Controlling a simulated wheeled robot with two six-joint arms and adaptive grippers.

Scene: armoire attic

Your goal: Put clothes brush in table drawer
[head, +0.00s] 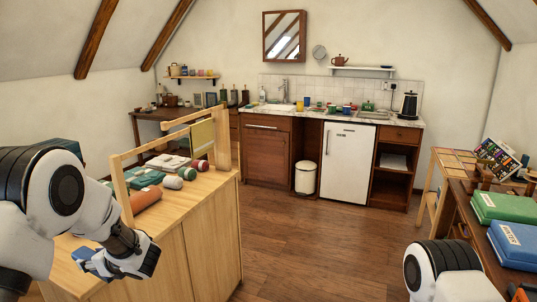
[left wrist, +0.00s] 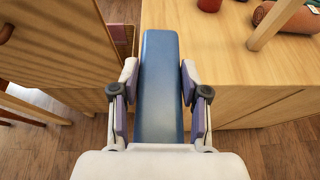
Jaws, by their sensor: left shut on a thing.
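My left gripper (head: 112,264) is low at the left of the head view, by the near end of the pale wooden cabinet. In the left wrist view, my left gripper (left wrist: 160,88) is shut on a long, flat blue thing (left wrist: 160,60), which I take to be the clothes brush. Its bristles do not show. Part of the brush (head: 84,256) also shows blue beside the gripper in the head view. Only part of my right arm shows, at the bottom right; its gripper is out of view. I cannot tell which drawer is the table drawer.
The pale cabinet (head: 196,240) carries a wooden rail frame (head: 125,190), rolled cloths (head: 145,198) and folded clothes. A dark desk (head: 150,115) stands at the back left. At right, a table holds green (head: 505,207) and blue boxes (head: 515,242). The middle floor (head: 310,250) is clear.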

